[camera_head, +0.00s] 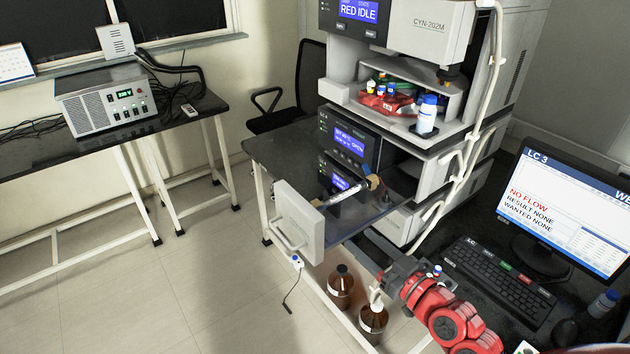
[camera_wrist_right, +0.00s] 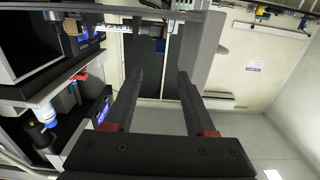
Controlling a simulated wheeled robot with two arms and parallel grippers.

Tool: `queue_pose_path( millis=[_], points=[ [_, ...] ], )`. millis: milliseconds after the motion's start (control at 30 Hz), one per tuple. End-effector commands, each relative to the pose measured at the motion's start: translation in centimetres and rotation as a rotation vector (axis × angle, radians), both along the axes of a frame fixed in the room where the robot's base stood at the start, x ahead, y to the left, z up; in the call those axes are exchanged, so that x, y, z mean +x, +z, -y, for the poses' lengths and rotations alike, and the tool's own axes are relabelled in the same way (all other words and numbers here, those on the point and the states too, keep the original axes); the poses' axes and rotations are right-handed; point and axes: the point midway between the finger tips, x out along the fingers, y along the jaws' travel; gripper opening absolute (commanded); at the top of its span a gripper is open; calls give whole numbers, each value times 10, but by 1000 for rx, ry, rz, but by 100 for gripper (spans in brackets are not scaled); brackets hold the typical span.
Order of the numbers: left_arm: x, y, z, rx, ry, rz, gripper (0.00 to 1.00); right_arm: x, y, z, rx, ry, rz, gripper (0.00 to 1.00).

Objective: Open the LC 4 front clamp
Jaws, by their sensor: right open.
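A pale column (camera_head: 342,195) lies across a dark pulled-out drawer (camera_head: 370,208) of the instrument stack. A brown holder (camera_head: 376,182) sits at its inner end, and a small brown piece (camera_head: 317,203) is at its outer end near the white drawer front (camera_head: 300,222). I cannot tell whether either clamp is open, and no LC 4 label is readable. The column also shows in the right wrist view (camera_wrist_right: 118,28), beyond my fingertips, with a brown block (camera_wrist_right: 160,45) at one end. My right gripper (camera_wrist_right: 166,75) is open and empty, apart from the column. My left gripper is out of view.
Brown bottles (camera_head: 341,287) stand below the drawer. A monitor (camera_head: 565,205) reading LC 3, NO FLOW and a keyboard (camera_head: 497,280) are at the right. A white-and-blue bottle (camera_head: 427,116) stands on the stack. The floor (camera_head: 190,290) to the left is clear.

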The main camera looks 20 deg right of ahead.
Motion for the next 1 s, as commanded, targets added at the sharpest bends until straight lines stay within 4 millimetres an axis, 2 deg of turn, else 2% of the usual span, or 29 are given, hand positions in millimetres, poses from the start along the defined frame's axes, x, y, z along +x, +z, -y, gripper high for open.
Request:
queue_pose_path(
  millis=[267, 667, 1000],
  points=[
    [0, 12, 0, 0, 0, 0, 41, 23, 1, -12, -3, 11, -4, 55],
    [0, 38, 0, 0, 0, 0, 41, 77, 4, -31, 0, 8, 0, 55],
    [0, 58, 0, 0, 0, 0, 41, 131, 4, -49, -1, 5, 3, 55]
  ],
)
